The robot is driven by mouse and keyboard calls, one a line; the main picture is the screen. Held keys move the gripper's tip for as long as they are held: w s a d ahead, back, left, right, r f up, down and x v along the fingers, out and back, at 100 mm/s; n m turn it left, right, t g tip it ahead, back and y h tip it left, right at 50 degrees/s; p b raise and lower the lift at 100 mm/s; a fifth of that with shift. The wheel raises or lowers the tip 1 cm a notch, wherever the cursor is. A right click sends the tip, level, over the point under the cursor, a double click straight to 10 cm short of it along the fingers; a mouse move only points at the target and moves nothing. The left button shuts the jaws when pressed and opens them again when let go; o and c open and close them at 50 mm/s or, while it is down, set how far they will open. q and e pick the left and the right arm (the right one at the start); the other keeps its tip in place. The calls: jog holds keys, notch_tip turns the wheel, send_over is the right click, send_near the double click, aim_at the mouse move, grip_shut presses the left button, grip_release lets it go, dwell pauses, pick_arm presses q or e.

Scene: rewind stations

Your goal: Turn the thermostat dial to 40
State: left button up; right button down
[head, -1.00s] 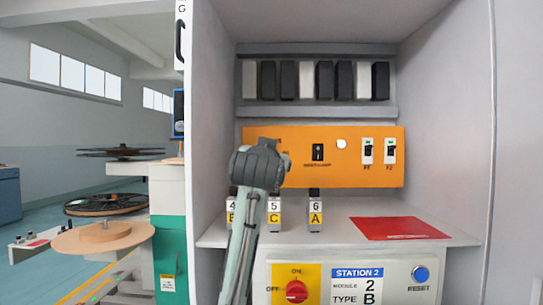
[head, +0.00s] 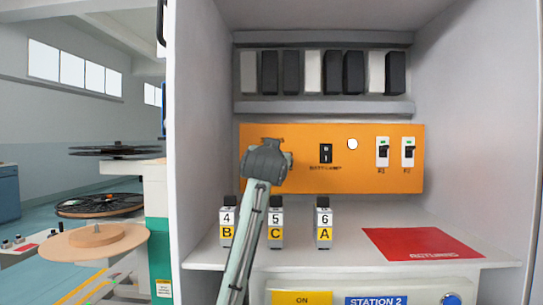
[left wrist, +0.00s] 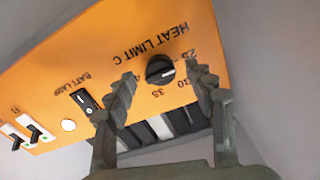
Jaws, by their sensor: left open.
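The thermostat dial (left wrist: 159,70) is a round black knob on the orange panel (left wrist: 100,60), under the words HEAT LIMIT C, which appear upside down in the left wrist view. The 35 label also shows; a 40 label is not readable. My left gripper (left wrist: 162,72) is open, with one finger to each side of the dial in the picture; contact cannot be told. In the head view my left gripper (head: 266,160) covers the dial on the panel (head: 221,0). My right gripper is not in view.
A black BATT LAMP switch (head: 326,153), a white lamp (head: 352,144) and two breakers (head: 383,152) sit right of the dial. Tagged blocks 4, 5 and 6 (head: 324,222) stand on the shelf below, beside a red sheet (head: 423,244). Cabinet walls enclose both sides.

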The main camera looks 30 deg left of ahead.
pick_arm(q)
jog(key=shift+w+a, duration=0.3)
jog(key=shift+w, duration=0.15)
jog(key=shift+c, duration=0.3)
jog(key=c, duration=1.1)
jog(key=shift+o, duration=0.2)
